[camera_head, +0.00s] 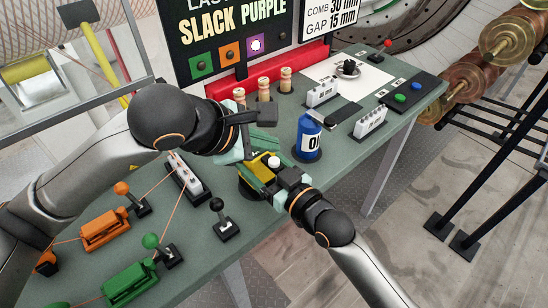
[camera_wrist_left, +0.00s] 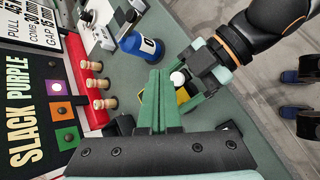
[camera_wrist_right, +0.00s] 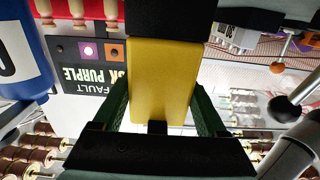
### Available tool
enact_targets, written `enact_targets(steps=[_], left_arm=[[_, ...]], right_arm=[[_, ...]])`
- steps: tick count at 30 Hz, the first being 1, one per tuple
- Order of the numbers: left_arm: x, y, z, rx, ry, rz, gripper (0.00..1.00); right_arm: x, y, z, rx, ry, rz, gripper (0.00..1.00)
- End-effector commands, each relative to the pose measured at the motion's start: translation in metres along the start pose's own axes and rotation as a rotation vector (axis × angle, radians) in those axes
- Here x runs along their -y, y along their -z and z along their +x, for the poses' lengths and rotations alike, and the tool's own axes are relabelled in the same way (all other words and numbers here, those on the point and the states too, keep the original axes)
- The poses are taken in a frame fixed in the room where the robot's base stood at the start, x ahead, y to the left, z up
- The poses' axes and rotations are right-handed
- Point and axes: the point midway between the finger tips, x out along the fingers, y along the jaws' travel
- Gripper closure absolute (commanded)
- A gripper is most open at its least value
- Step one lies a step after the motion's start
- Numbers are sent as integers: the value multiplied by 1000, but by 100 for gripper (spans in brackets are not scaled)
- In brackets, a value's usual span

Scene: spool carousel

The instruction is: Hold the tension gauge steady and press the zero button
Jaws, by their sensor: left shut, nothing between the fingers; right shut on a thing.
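The tension gauge is a yellow block with a white round button (camera_head: 274,162) on it. The button also shows in the left wrist view (camera_wrist_left: 178,78), with a bit of the yellow gauge (camera_wrist_left: 183,96) below it. My right gripper (camera_head: 268,178) is shut on the gauge, whose yellow body (camera_wrist_right: 162,82) fills the space between its green fingers in the right wrist view. My left gripper (camera_head: 262,138) is shut and empty, its green fingers (camera_wrist_left: 155,98) close beside the button. I cannot tell whether they touch the gauge.
A blue bottle (camera_head: 309,138) stands just right of the gauge. Several wooden pegs (camera_head: 264,89) stand behind it by a red bar. A black-knobbed lever (camera_head: 224,222) and a white terminal block (camera_head: 184,172) stand to the left. The sign board (camera_head: 235,40) rises at the back.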

Motion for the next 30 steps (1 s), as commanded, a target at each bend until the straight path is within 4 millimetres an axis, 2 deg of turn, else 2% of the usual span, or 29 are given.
enact_targets(steps=[12, 30], left_arm=[[-20, -20, -28, 1, -2, 1, 100], [-21, -21, -29, 0, 0, 0, 100]], right_arm=[[0, -1, 0, 2, 0, 0, 100], [0, -1, 0, 2, 0, 0, 100]])
